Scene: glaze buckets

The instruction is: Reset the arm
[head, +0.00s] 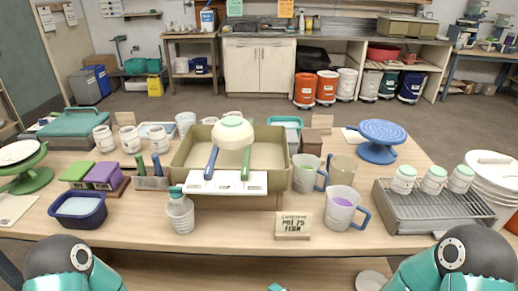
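Only the teal and dark upper parts of my two arms show, at the bottom left and bottom right corners of the head view. Neither gripper is in view, so I cannot see whether either is open or shut. The wooden table (330,249) lies in front of me, and nothing of my arms is seen above its middle.
A beige basin (190,152) stands mid-table with a bowl-like piece (232,132) over it. A grey rack (425,217) is at right.

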